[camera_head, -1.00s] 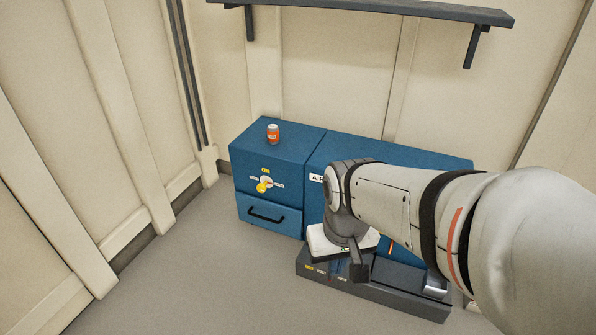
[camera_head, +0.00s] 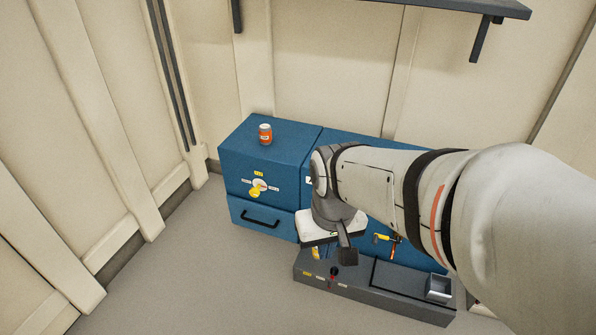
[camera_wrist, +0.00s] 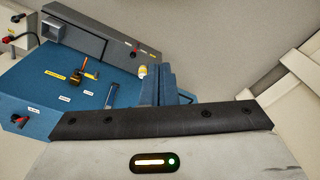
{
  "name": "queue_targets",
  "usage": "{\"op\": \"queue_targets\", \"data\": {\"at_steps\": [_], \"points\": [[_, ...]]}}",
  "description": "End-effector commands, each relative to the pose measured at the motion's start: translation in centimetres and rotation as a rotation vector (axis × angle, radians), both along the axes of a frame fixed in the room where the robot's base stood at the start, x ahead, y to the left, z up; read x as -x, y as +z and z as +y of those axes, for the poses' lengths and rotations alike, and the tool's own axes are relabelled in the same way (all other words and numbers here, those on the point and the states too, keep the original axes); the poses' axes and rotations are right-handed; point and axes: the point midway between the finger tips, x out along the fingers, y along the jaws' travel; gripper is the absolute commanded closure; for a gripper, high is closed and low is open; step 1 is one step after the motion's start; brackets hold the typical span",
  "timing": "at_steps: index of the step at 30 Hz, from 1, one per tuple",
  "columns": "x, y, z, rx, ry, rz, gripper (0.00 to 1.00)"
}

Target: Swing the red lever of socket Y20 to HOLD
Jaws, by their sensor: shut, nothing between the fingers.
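A small red lever (camera_head: 335,272) stands on the low dark grey box on the floor, between small labels, with a yellow label to its left. A red knob also shows on that box in the wrist view (camera_wrist: 136,48). Label text is too small to read, so I cannot tell which socket is Y20 or where HOLD is. My gripper (camera_head: 347,257) is shut and empty, pointing down just above the grey box, close to the red lever in the picture. Its fingers also show in the wrist view (camera_wrist: 159,86).
A blue cabinet (camera_head: 235,165) carries an orange can (camera_head: 265,133), a yellow knob (camera_head: 257,190) and a drawer handle (camera_head: 262,217). A yellow-and-red tool (camera_head: 388,239) is on the blue unit to the right. A shelf (camera_head: 430,6) hangs above.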

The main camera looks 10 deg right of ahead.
Motion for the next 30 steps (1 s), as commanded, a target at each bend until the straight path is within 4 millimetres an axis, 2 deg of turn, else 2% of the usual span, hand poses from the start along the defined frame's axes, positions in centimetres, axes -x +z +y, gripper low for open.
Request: {"op": "queue_targets", "data": {"at_steps": [5,8,14,23,30], "points": [[-0.2,-0.1,0.0,-0.006,-0.008,0.005,1.0],[-0.9,-0.5,-0.1,-0.033,-0.048,0.029,1.0],[-4.5,-3.2,-0.9,-0.175,-0.264,0.13,1.0],[-11.3,-10.3,-4.6,-0.442,-0.703,0.27,1.0],[-15.0,-18.2,-9.7,-0.636,-1.085,0.347,1.0]]}}
